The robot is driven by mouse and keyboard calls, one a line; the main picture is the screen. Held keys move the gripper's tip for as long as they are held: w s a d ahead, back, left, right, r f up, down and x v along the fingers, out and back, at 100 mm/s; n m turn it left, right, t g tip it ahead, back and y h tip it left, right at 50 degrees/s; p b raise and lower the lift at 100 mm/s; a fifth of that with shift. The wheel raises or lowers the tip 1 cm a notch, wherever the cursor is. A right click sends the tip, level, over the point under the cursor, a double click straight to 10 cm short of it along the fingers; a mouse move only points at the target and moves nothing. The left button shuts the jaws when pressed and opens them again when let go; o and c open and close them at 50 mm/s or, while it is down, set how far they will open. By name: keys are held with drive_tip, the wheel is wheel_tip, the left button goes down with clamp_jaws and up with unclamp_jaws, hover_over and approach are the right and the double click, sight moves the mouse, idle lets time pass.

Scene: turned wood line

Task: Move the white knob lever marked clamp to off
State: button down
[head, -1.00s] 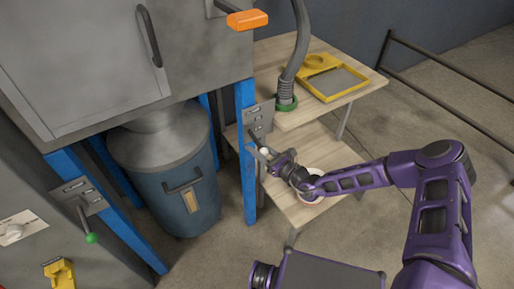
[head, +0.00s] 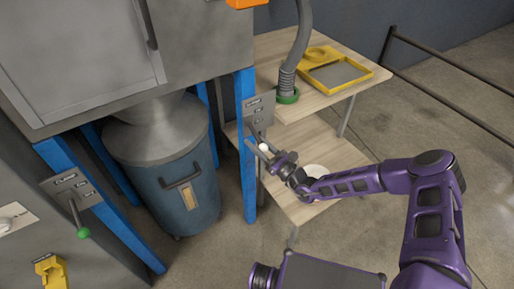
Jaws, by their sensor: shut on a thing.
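The white knob (head: 264,147) is the end of a lever below a grey metal plate (head: 260,108) on the blue post. The lettering on the plate is too small to read. My gripper (head: 267,151) reaches in from the right and is shut on the white knob lever. The fingers lie around the knob's lower side and hide part of it. The lever points downward from the plate, and its shaft is partly hard to make out.
A second plate at lower left carries a green knob lever (head: 83,233). A blue drum (head: 178,195) stands left of the post. A grey hose (head: 290,70) meets the table top.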

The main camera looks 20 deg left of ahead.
drive_tip(key=shift+w+a+f+y+b, duration=0.15)
drive_tip(key=shift+f+y+b, duration=0.2)
drive_tip(key=shift+y+b, duration=0.2)
drive_tip(key=shift+c, duration=2.3)
unclamp_jaws()
drive_tip(key=p+v, duration=0.1)
drive_tip(key=v, duration=1.6)
drive_tip(key=shift+s, duration=0.25)
